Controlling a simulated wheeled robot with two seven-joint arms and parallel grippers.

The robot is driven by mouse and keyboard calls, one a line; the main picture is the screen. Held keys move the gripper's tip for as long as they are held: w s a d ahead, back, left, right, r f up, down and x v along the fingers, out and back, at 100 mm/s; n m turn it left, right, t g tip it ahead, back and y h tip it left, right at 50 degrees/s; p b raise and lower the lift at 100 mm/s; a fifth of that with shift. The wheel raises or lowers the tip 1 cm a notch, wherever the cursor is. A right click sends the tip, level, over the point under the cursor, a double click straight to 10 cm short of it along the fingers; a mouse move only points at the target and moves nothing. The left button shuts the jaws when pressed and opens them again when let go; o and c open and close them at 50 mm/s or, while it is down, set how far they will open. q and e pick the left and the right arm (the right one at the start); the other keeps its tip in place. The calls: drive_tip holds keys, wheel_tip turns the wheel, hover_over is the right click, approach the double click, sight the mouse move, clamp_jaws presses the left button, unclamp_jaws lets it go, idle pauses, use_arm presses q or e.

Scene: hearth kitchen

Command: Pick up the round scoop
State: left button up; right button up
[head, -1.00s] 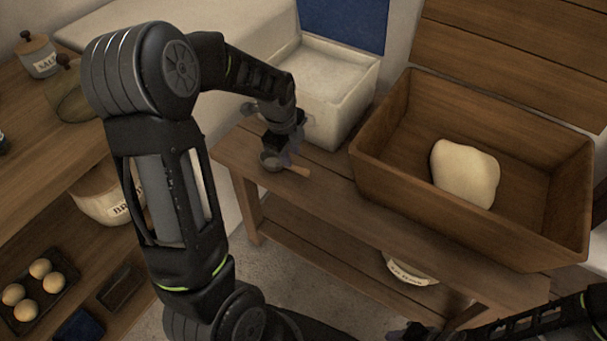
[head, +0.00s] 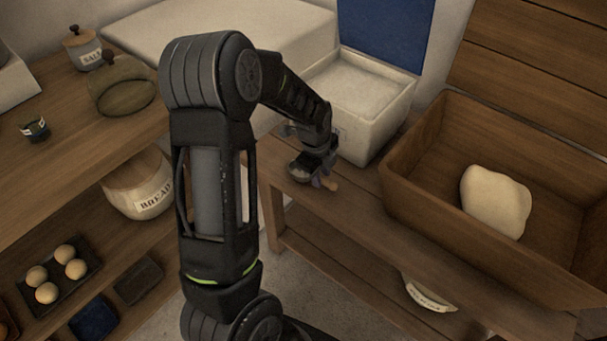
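The round scoop (head: 300,173) lies at the left end of the wooden bench (head: 345,217), its bowl to the left. The scoop appears to rest on the bench. My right gripper is out of view.
A white bin (head: 375,125) of pale powder stands just behind the scoop. A wooden trough (head: 410,205) with dough (head: 496,202) stands to the right. Shelves on the left hold a bread crock (head: 137,187) and a tray (head: 82,285) of buns.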

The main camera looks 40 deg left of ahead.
use_arm(q)
drive_tip(key=f, duration=0.3)
drive_tip(key=shift+w+f, duration=0.2)
drive_tip(key=shift+w, duration=0.2)
drive_tip(key=shift+c, duration=0.5)
clamp_jaws()
